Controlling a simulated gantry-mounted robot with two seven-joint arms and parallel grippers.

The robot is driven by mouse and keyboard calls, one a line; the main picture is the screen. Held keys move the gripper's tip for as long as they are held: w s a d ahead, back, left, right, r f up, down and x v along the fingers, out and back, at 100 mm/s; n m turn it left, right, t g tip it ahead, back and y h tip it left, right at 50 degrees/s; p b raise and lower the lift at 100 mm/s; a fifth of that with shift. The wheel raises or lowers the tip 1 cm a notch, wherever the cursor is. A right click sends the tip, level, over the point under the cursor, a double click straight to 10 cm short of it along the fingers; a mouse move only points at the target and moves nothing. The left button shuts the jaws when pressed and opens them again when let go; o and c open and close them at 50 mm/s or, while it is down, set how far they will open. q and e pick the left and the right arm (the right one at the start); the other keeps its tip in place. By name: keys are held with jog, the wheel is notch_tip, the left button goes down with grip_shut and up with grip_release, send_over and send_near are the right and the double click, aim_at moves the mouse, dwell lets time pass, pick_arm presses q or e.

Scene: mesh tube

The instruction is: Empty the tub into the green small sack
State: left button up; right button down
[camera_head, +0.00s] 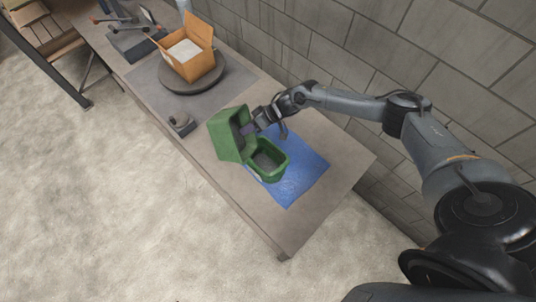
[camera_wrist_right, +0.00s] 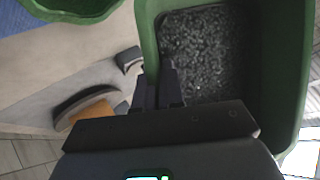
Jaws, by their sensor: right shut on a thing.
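The green tub (camera_head: 226,138) is tilted on its side at the left of the blue mat, its mouth turned toward the green sack. In the right wrist view the tub (camera_wrist_right: 147,30) holds dark grey grains. My right gripper (camera_head: 252,127) is shut on the tub's rim; its fingers (camera_wrist_right: 160,88) show at the tub wall. The small green sack (camera_head: 272,177) stands open on the mat right beside the tub; its inside looks dark grey, and I cannot tell how full it is. Part of its rim shows in the right wrist view (camera_wrist_right: 75,14). My left gripper is not in view.
The blue mat (camera_head: 304,181) lies near the bench's right end (camera_head: 345,150). Left along the bench are a small dark object (camera_head: 180,123) and an open cardboard box (camera_head: 199,66) on a round dark turntable (camera_head: 178,88). A block wall (camera_head: 350,70) runs behind.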

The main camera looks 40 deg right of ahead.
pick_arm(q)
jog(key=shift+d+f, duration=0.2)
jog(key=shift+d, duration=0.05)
pick_arm(e)
jog(key=shift+r, duration=0.15)
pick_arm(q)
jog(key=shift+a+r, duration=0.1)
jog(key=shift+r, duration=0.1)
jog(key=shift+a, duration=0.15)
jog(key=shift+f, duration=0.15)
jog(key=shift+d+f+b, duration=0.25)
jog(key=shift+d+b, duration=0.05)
pick_arm(e)
jog(key=shift+s, duration=0.1)
